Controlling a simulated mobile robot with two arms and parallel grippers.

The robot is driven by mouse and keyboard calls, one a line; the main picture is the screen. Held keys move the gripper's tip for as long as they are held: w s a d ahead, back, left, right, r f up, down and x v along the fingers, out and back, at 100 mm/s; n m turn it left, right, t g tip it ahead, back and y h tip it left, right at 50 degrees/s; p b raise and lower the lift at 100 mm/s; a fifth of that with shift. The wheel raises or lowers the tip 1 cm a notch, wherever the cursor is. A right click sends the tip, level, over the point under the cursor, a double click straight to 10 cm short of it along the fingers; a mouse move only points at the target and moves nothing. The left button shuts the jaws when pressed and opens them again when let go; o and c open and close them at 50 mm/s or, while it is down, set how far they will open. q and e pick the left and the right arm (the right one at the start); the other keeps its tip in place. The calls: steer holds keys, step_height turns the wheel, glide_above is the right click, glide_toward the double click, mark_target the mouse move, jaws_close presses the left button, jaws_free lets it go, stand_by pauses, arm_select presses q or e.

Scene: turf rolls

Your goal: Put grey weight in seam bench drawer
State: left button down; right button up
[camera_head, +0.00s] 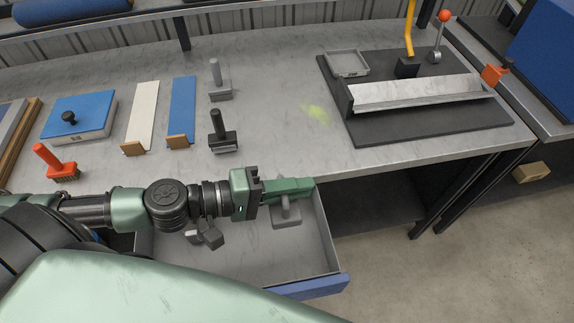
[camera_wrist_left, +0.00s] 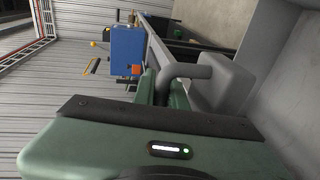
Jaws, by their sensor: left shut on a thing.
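The seam bench drawer (camera_head: 240,264) is pulled out below the bench front, grey inside with a blue front. My left gripper (camera_head: 290,188) is over its far right part, shut on the handle of a grey weight (camera_head: 287,216). The weight's block is below the fingers, within the drawer's outline; whether it touches the floor I cannot tell. In the left wrist view the green fingers (camera_wrist_left: 163,88) close around the handle, and the weight's block (camera_wrist_left: 228,82) is beside a grey drawer wall (camera_wrist_left: 292,95). My right gripper is not in view.
On the bench (camera_head: 275,110) stand another grey handled block (camera_head: 217,82), a black-handled block (camera_head: 222,135), a red-handled brush (camera_head: 55,163), and blue and cream strips. A dark mat (camera_head: 430,125) with a metal channel lies at the right. My arm crosses the drawer's back.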

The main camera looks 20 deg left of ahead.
arm_select(q)
steer(key=shift+f+b, duration=1.4)
steer(key=shift+f, duration=7.15)
steer(key=shift+f, duration=0.2)
steer(key=c, duration=1.5)
jaws_free()
steer(key=shift+f, duration=0.1)
steer(key=shift+o, duration=0.2)
steer(key=shift+s, duration=0.1)
